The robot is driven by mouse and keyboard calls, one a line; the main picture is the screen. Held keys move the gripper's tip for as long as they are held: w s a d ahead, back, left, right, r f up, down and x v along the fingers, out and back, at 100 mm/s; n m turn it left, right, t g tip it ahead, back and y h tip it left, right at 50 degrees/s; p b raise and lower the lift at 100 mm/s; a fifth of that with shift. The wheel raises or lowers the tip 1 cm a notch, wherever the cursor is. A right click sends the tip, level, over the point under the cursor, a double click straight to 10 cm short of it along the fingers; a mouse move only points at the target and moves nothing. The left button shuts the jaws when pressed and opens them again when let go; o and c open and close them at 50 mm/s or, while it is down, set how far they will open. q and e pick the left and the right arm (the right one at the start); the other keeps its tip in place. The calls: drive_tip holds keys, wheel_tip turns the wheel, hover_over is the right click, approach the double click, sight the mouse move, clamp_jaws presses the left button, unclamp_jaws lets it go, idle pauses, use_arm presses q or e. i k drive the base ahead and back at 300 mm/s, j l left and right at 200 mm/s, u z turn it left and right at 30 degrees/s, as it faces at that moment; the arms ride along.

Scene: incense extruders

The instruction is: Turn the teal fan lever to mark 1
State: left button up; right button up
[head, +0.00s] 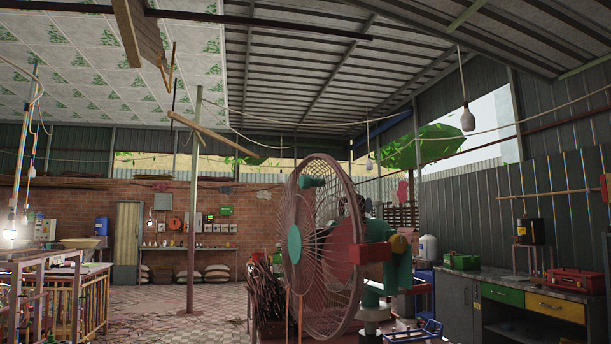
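A large pedestal fan (322,245) stands in the middle right of the head view. It has a pinkish round wire cage, a teal hub (294,244) and a teal motor body (398,270) with a red block and a yellow-brown round part (400,244) at its rear. The cage is turned toward the left. I cannot make out which teal part is the lever, and no mark 1 is readable. Neither of my grippers is in view.
A grey workbench (525,283) with a red toolbox (577,282) and a green box (462,261) stands at the right. A metal post (191,230) rises left of the fan. The tiled floor (150,315) between post and left-hand racks is largely clear.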

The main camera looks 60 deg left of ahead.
sight(395, 276)
drive_tip(key=k+j, duration=0.2)
drive_tip(key=j, duration=0.15)
drive_tip(key=k+j+z, duration=0.1)
drive_tip(key=j, duration=0.25)
drive_tip(key=k+j+z, duration=0.1)
drive_tip(key=j, duration=0.3)
drive_tip(key=k+j, duration=0.15)
drive_tip(key=j, duration=0.2)
drive_tip(key=j+z, duration=0.35)
drive_tip(key=j, duration=1.25)
drive_tip(key=i+j+z, duration=0.1)
drive_tip(key=j, duration=0.5)
drive_tip(key=i+j+z, duration=0.1)
drive_tip(key=j, duration=0.45)
drive_tip(key=k+j+z, duration=0.15)
